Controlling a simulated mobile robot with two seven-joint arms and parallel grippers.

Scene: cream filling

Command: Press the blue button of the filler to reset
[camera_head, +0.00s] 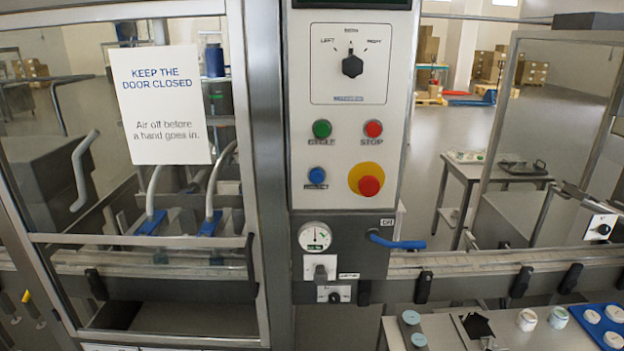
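The blue button (317,175) is on the white control panel (300,90) of the filler, at lower left, with a small dark label under it that I cannot read. The green button (322,129) is just above it. The red STOP button (373,129) is to the right of the green one. A red mushroom button (370,186) on a yellow round base is right of the blue button. Neither of my grippers is in view, and nothing covers the blue button.
A black selector knob (352,66) is above the buttons. A gauge (314,237) and a blue lever (398,242) are below the panel. A glazed door with a sign (160,105) is at left. A table (440,330) with small white jars is at lower right.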

